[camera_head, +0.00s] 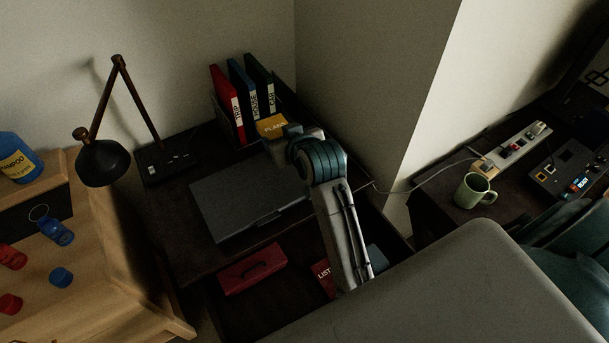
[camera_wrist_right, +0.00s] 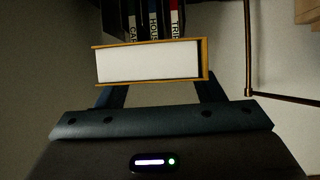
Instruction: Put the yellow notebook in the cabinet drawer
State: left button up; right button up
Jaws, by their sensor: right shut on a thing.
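The yellow notebook (camera_head: 271,125) is labelled "PLANS" and stands out beside the coloured binders on the dark desk. My right gripper (camera_head: 284,139) is shut on it. In the right wrist view the notebook (camera_wrist_right: 150,62) shows its white page edge and yellow cover between my right gripper's fingers (camera_wrist_right: 160,92). The open drawer (camera_head: 286,312) lies below the desk top and holds a red case (camera_head: 251,271) and a red "LIST" item (camera_head: 324,275). My right arm hides part of the drawer. My left gripper is not in view.
A closed grey laptop (camera_head: 240,203) lies on the desk. Red, blue and dark binders (camera_head: 243,97) stand behind the notebook. A lamp (camera_head: 103,160) leans in from the left. A green mug (camera_head: 474,190) stands on the right-hand surface.

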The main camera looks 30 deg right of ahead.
aim_at(268, 304)
jog(key=k+j+u, duration=0.1)
jog(key=k+u, duration=0.2)
jog(key=k, duration=0.35)
jog(key=k+l+u, duration=0.1)
jog(key=l+u, duration=0.4)
jog(key=k+l+u, duration=0.1)
jog(key=l+u, duration=0.2)
jog(key=u, duration=0.2)
jog(key=k+l, duration=0.25)
jog(key=l, duration=0.15)
